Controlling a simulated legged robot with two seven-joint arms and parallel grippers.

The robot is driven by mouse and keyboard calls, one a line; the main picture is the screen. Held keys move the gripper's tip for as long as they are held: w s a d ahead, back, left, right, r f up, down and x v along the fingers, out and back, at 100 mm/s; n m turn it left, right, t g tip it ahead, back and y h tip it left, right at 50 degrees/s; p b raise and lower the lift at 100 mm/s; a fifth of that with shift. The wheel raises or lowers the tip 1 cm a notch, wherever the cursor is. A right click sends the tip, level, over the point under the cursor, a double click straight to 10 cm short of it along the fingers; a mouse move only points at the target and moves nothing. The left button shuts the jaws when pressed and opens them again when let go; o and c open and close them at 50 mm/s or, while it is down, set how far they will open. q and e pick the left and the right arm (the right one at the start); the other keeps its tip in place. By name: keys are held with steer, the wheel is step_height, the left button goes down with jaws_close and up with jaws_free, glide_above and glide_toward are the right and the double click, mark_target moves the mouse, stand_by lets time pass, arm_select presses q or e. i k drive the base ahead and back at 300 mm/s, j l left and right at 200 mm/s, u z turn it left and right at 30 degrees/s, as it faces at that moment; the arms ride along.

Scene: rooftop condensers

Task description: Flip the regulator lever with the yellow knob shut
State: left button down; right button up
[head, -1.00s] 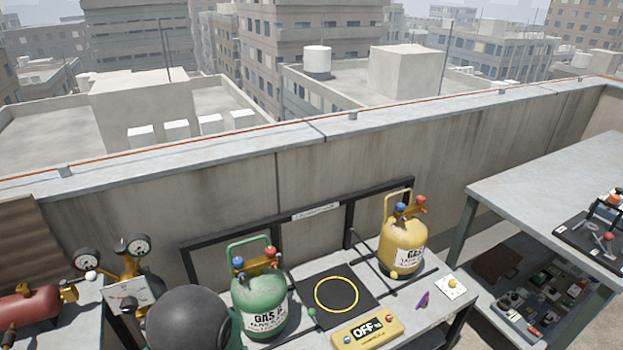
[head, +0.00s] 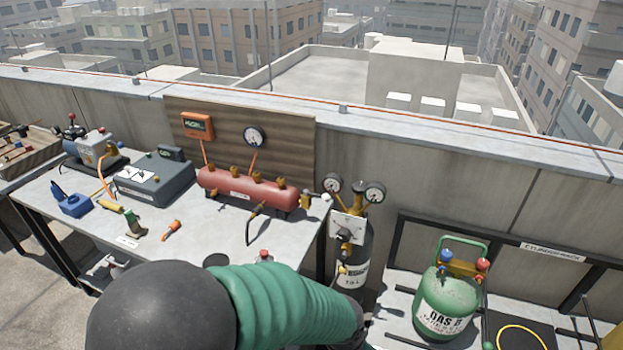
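A black gas cylinder (head: 353,272) stands upright right of the left bench. It carries a brass regulator with two round gauges (head: 374,193) and a white plate (head: 347,225). A small yellow part (head: 342,269) shows below the plate; I cannot tell whether it is a lever knob. A pale round knob (head: 327,197) sits left of the regulator. My arm, with a black joint and green sleeve, crosses the bottom middle and hides the cylinder's foot. No gripper fingers can be made out in this view.
A red manifold tank (head: 245,189) with brass fittings lies on the left bench (head: 200,235) among tools and a grey box (head: 155,182). A green gas cylinder (head: 445,300) stands on the right bench near the black rack. The parapet wall runs behind.

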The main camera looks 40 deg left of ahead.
mark_target(343, 270)
steer(key=u, duration=1.25)
steer(key=i, duration=0.05)
